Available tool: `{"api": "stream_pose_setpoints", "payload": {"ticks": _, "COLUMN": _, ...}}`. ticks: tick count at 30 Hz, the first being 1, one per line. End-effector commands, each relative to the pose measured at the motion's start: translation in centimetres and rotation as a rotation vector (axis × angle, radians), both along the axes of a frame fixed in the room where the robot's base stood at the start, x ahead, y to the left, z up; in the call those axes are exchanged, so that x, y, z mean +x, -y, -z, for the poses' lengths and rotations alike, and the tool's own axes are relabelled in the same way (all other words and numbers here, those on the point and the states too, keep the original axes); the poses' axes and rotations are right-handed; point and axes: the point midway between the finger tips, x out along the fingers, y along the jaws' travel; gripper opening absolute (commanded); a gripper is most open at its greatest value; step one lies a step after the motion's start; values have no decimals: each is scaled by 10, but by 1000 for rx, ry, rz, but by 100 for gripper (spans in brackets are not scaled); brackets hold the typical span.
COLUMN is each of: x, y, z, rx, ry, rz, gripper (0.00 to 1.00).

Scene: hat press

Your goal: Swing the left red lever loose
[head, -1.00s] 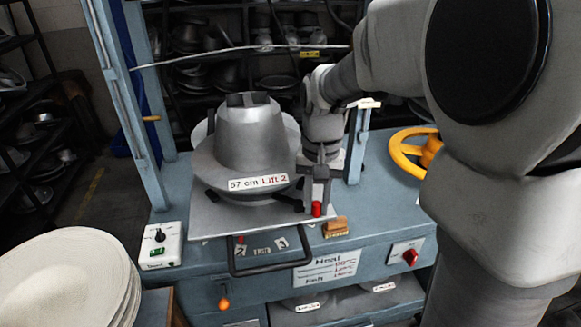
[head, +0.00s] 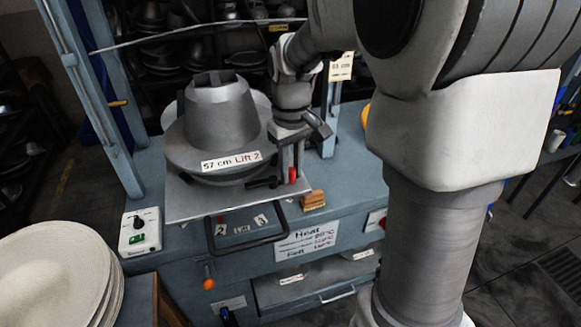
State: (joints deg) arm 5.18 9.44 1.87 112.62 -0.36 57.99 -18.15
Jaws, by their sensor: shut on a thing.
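The red lever (head: 292,175) shows as a short red grip at the right front of the metal hat mould (head: 221,118), as seen in the picture. My gripper (head: 290,162) points down at this spot and is shut on the red lever. The fingers cover part of it. A dark arm or clamp (head: 262,183) sits just left of the red grip, by the mould's rim. No second red lever shows clearly at the mould's left side.
A small wooden block (head: 314,200) lies just right of the lever. A black bar handle (head: 248,242) juts out at the plate's front. A switch box (head: 139,232) and a stack of pale felt discs (head: 55,270) are at left. Blue uprights (head: 95,95) flank the mould.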

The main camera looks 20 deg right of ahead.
Motion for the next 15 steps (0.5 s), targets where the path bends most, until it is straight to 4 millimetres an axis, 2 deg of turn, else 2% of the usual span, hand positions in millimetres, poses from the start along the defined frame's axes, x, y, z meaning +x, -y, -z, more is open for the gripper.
{"api": "stream_pose_setpoints", "payload": {"ticks": 14, "x": 2, "y": 0, "z": -1, "rx": -1, "ry": 4, "rz": -17, "gripper": 0}}
{"api": "stream_pose_setpoints", "payload": {"ticks": 15, "x": 2, "y": 0, "z": -1, "rx": -1, "ry": 4, "rz": -17, "gripper": 27}}
